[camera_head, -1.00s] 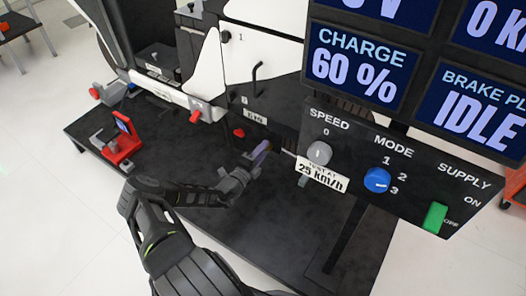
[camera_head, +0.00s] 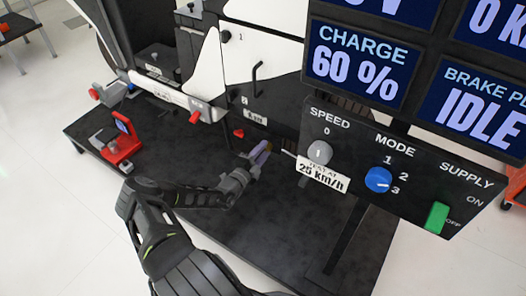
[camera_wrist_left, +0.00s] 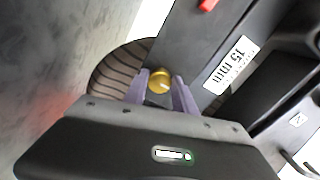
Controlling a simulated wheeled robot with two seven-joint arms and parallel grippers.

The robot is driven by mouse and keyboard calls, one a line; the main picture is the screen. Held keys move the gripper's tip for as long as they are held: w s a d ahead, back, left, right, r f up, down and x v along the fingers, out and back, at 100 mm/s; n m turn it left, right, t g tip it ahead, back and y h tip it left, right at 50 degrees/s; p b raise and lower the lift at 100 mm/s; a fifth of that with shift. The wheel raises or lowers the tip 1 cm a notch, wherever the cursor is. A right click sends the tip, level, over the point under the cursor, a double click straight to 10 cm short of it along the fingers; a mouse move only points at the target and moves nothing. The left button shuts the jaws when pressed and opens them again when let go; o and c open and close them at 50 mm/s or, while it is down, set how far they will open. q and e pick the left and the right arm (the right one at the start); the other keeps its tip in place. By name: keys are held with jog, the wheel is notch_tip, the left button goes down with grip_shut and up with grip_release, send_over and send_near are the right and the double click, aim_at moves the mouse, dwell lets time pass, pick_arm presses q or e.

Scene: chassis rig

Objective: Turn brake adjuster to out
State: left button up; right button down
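A small round brass knob (camera_wrist_left: 159,80), which looks like the brake adjuster, shows in the left wrist view with a pale mark on its face. My left gripper (camera_wrist_left: 162,92) has its two purple fingers on either side of this knob. The fingers look parted, and I cannot tell whether they touch it. In the head view my left gripper (camera_head: 262,152) is at the chassis rig, just left of the control panel, and the knob cannot be made out there. My right gripper is not in view.
The control panel (camera_head: 400,180) with speed knob (camera_head: 319,152), blue mode knob (camera_head: 378,179) and green supply switch (camera_head: 436,217) is right of my gripper. A "15 mm" label (camera_wrist_left: 229,65) and a red part (camera_wrist_left: 208,5) are near the knob. A red device (camera_head: 122,143) stands left.

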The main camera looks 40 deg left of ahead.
pick_arm(q)
jog(key=o, duration=0.4)
jog(key=s, duration=0.2)
jog(key=s+p, duration=0.1)
jog(key=s, duration=0.2)
jog(key=s+d+p, duration=0.1)
jog(key=s, duration=0.1)
jog(key=shift+s, duration=0.4)
